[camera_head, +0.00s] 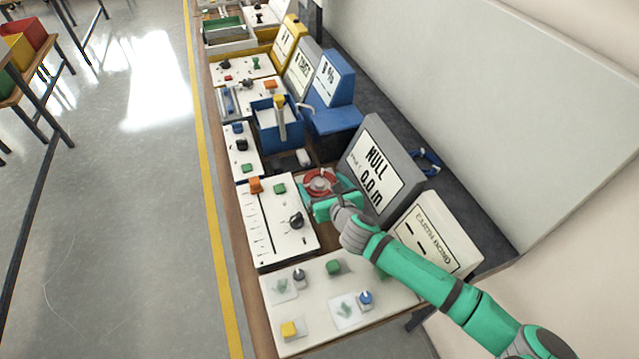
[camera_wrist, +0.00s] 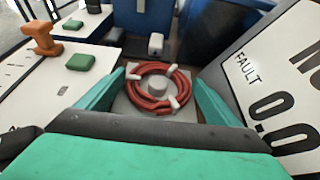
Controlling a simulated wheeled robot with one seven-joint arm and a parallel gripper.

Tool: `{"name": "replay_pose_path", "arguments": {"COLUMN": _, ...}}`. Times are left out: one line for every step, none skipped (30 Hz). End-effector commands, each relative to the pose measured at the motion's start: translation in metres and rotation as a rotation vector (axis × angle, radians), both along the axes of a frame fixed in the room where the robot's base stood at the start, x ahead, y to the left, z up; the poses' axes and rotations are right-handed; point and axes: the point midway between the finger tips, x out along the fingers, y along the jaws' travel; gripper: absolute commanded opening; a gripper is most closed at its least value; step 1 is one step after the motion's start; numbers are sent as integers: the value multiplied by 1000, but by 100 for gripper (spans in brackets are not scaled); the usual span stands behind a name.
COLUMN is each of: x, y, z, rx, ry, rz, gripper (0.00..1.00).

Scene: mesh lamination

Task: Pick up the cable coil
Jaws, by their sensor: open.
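The cable coil (camera_wrist: 135,97) is a red ring with white ties, lying flat around a grey round hub on a pale base in the wrist view. In the head view the coil (camera_head: 319,183) sits between the white control panel and the grey NULL display. My gripper (camera_wrist: 153,88) is open. Its two green fingers stand on the left and right of the coil, apart from it, with nothing held. In the head view my gripper (camera_head: 330,200) is just in front of the coil and hides part of its near side.
The grey NULL display (camera_head: 372,170) stands close on the right. A white panel (camera_head: 268,226) with knobs and an orange handle (camera_head: 256,185) lies on the left. A blue bin (camera_head: 277,128) and a small white block (camera_wrist: 156,44) are behind the coil. A blue cable (camera_head: 428,163) lies behind the display.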

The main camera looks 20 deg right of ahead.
Motion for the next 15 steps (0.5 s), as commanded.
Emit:
{"name": "replay_pose_path", "arguments": {"x": 0, "y": 0, "z": 0, "rx": 0, "ry": 0, "rz": 0, "gripper": 86}}
{"name": "replay_pose_path", "arguments": {"x": 0, "y": 0, "z": 0, "rx": 0, "ry": 0, "rz": 0, "gripper": 84}}
{"name": "replay_pose_path", "arguments": {"x": 0, "y": 0, "z": 0, "rx": 0, "ry": 0, "rz": 0, "gripper": 74}}
{"name": "replay_pose_path", "arguments": {"x": 0, "y": 0, "z": 0, "rx": 0, "ry": 0, "rz": 0, "gripper": 67}}
{"name": "replay_pose_path", "arguments": {"x": 0, "y": 0, "z": 0, "rx": 0, "ry": 0, "rz": 0, "gripper": 60}}
{"name": "replay_pose_path", "arguments": {"x": 0, "y": 0, "z": 0, "rx": 0, "ry": 0, "rz": 0, "gripper": 57}}
{"name": "replay_pose_path", "arguments": {"x": 0, "y": 0, "z": 0, "rx": -1, "ry": 0, "rz": 0, "gripper": 57}}
{"name": "replay_pose_path", "arguments": {"x": 0, "y": 0, "z": 0, "rx": -1, "ry": 0, "rz": 0, "gripper": 53}}
{"name": "replay_pose_path", "arguments": {"x": 0, "y": 0, "z": 0, "rx": -1, "ry": 0, "rz": 0, "gripper": 53}}
{"name": "replay_pose_path", "arguments": {"x": 0, "y": 0, "z": 0, "rx": -1, "ry": 0, "rz": 0, "gripper": 53}}
{"name": "replay_pose_path", "arguments": {"x": 0, "y": 0, "z": 0, "rx": -1, "ry": 0, "rz": 0, "gripper": 53}}
{"name": "replay_pose_path", "arguments": {"x": 0, "y": 0, "z": 0, "rx": -1, "ry": 0, "rz": 0, "gripper": 53}}
{"name": "replay_pose_path", "arguments": {"x": 0, "y": 0, "z": 0, "rx": -1, "ry": 0, "rz": 0, "gripper": 53}}
{"name": "replay_pose_path", "arguments": {"x": 0, "y": 0, "z": 1, "rx": -1, "ry": 0, "rz": 0, "gripper": 53}}
{"name": "replay_pose_path", "arguments": {"x": 0, "y": 0, "z": 1, "rx": -1, "ry": 0, "rz": 0, "gripper": 53}}
